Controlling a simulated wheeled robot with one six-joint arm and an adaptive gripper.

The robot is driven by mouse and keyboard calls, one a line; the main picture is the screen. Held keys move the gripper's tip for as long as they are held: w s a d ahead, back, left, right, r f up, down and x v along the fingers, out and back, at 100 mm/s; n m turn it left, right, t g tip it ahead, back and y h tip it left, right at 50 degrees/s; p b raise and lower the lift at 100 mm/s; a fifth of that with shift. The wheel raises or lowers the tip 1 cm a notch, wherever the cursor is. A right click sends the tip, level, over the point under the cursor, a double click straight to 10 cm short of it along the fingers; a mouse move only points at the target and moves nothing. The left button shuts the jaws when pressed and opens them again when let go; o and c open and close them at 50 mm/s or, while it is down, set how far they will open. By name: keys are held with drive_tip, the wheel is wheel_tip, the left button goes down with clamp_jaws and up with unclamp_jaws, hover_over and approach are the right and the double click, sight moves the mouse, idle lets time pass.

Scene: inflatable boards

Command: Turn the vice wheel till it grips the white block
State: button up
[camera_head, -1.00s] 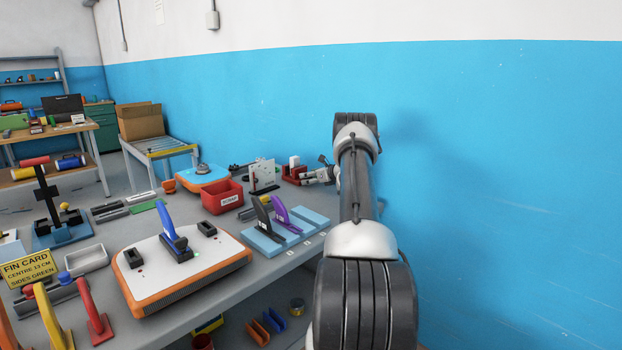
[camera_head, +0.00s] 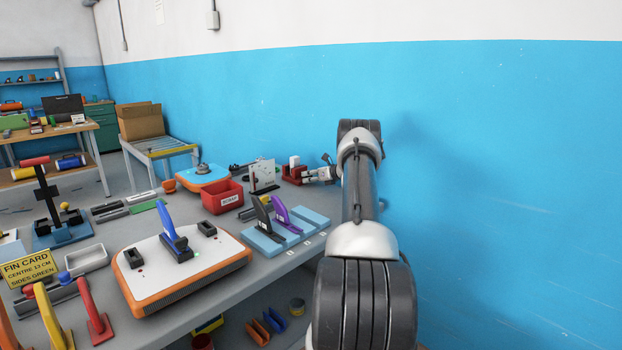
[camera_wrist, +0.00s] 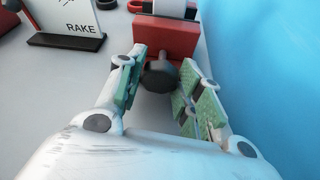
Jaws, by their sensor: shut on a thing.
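The red vice (camera_head: 290,176) stands at the far end of the bench, near the blue wall. The white block (camera_head: 294,161) sits upright in it. In the wrist view the red vice body (camera_wrist: 165,38) is ahead, with the white block (camera_wrist: 169,8) cut off by the top edge. The dark round vice wheel (camera_wrist: 158,77) faces me. My gripper (camera_wrist: 163,62) has its green-padded fingers on either side of the wheel, shut on it. In the head view my gripper (camera_head: 320,174) is small, at the vice's right side. The gap between block and jaws is too small to judge.
A white panel marked RAKE (camera_wrist: 66,15) on a dark base stands left of the vice. A red bin (camera_head: 222,198) and blue blocks with fins (camera_head: 264,243) are nearer on the bench. The blue wall (camera_wrist: 265,80) is close on the right.

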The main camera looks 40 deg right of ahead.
drive_tip(key=shift+o, duration=0.2)
drive_tip(key=m+y, duration=0.2)
drive_tip(key=m, duration=0.2)
drive_tip(key=shift+d+f+y, duration=0.2)
drive_tip(key=shift+d+y, duration=0.05)
drive_tip(key=shift+y, duration=0.15)
drive_tip(key=shift+m, duration=0.3)
drive_tip(key=shift+f, duration=0.1)
